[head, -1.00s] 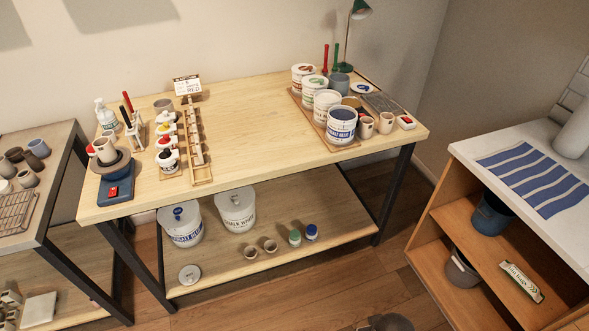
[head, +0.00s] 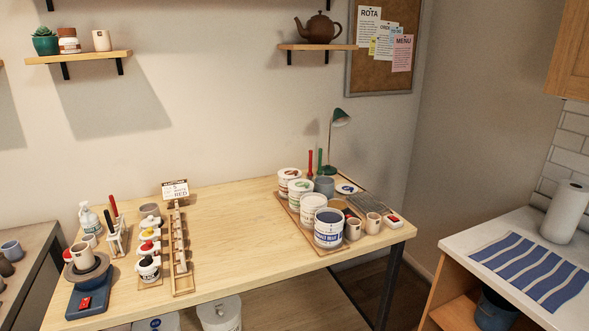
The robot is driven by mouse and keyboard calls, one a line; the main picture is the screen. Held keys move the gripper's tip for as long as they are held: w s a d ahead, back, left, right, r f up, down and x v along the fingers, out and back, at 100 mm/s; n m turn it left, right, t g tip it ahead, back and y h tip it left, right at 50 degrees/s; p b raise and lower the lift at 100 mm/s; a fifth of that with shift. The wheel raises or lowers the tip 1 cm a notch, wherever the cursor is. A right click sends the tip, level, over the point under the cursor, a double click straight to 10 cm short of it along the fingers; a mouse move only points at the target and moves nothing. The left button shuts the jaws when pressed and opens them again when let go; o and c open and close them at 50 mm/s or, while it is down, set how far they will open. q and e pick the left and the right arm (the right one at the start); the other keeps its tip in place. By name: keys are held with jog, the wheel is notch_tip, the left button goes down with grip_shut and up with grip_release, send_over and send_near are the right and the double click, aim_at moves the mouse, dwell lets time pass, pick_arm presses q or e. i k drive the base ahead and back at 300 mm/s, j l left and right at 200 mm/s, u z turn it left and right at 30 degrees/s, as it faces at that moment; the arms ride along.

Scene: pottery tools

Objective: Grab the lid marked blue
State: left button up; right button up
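A flat white disc with a blue mark (head: 346,188), which looks like a lid, lies at the back right of the wooden table, behind the cups. A white tub with blue lettering (head: 328,232) stands in front of it to the left; its top shows dark blue and seems uncovered. Below the table, another white tub's top with a blue patch (head: 155,324) is cut off by the frame's bottom edge. Neither of my grippers is in view.
Several white tubs (head: 300,195) stand in a row on a board. Two cups (head: 373,223), a grey tray (head: 368,205) and a green lamp (head: 333,168) are close by. The table's middle (head: 235,230) is clear. A white counter (head: 475,235) stands at right.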

aim_at(345, 189)
jog(key=i+l+z, duration=0.6)
jog(key=i, duration=0.3)
